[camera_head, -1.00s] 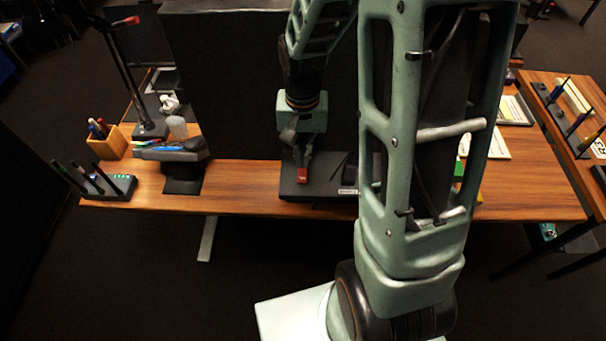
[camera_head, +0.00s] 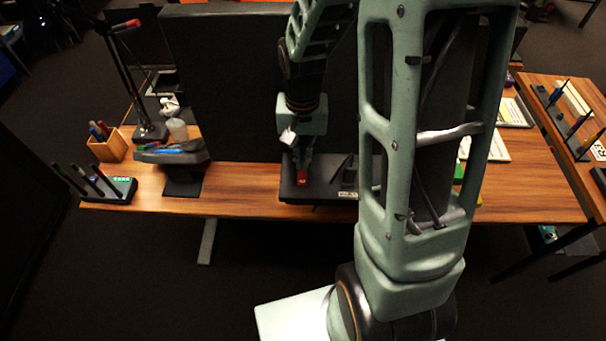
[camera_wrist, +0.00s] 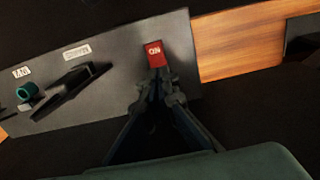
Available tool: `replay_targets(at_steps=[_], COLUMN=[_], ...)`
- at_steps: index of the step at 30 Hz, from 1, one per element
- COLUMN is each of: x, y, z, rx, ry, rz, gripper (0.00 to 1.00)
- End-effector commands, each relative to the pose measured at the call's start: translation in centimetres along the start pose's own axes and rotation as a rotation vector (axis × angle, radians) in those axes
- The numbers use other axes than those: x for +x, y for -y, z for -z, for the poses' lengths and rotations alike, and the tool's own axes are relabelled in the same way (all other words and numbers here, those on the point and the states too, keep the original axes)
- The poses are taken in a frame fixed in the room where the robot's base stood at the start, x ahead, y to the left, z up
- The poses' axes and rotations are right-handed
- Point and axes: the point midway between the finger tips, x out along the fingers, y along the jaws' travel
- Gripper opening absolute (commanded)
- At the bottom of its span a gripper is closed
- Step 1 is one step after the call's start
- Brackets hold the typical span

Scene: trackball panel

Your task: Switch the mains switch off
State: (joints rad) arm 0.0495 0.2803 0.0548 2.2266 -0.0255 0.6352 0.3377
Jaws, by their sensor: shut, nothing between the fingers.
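The mains switch is a red rocker (camera_wrist: 155,54) with white lettering, at the end of a dark panel (camera_wrist: 115,62) in the wrist view. In the head view the red switch (camera_head: 302,178) sits on the left part of the panel (camera_head: 325,193). My gripper (camera_wrist: 157,78) is shut and empty, pointing down at the switch. Its fingertips are right at the edge of the switch; I cannot tell whether they touch it. In the head view my gripper (camera_head: 301,166) stands just behind the red switch. The lettering appears to read "ON", upside down.
The panel also bears a dark lever (camera_wrist: 72,90), a teal knob (camera_wrist: 27,90) and small white labels. A black screen (camera_head: 230,90) stands behind. On the left are a pen cup (camera_head: 108,148) and a pen stand (camera_head: 122,189). Bare wooden desk (camera_head: 240,185) lies left of the panel.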

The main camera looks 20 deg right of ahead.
Motion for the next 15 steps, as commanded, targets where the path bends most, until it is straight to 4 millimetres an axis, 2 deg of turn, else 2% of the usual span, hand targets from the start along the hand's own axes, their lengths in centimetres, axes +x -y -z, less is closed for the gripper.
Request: replay_targets(at_steps=[15], x=[0.41], y=[0.0], z=[0.0], rx=[0.0], ry=[0.0], rz=[0.0], gripper=[0.0])
